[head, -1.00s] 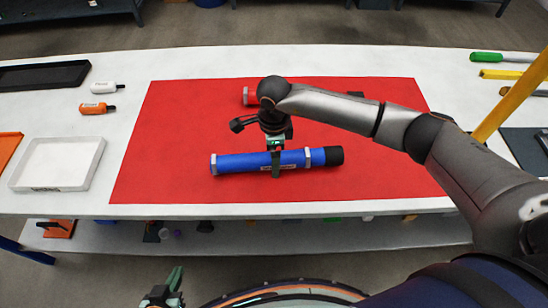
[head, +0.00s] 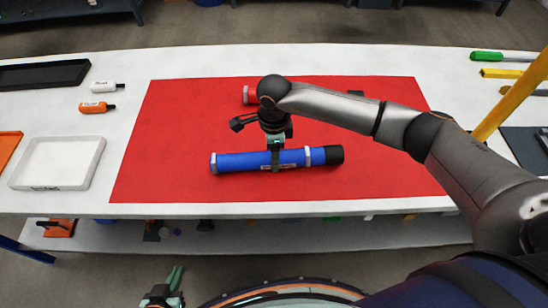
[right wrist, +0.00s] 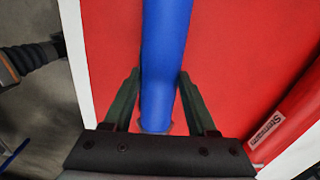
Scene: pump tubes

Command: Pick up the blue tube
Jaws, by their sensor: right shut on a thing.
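The blue tube (head: 240,161) lies across the red mat (head: 180,120), with a grey ring near each end and a black cap at its right end. My right gripper (head: 276,164) points down over the tube, right of its middle, and is shut on it. In the right wrist view the blue tube (right wrist: 165,50) runs between the two fingers of my right gripper (right wrist: 160,85). Whether the tube touches the mat is hard to tell. My left gripper (head: 170,283) is low in the head view, in front of the table and away from the tube; its opening is unclear.
A red tube (head: 247,95) lies farther back on the mat, partly hidden by my right arm; it also shows in the right wrist view (right wrist: 285,115). The mat's left part is bare.

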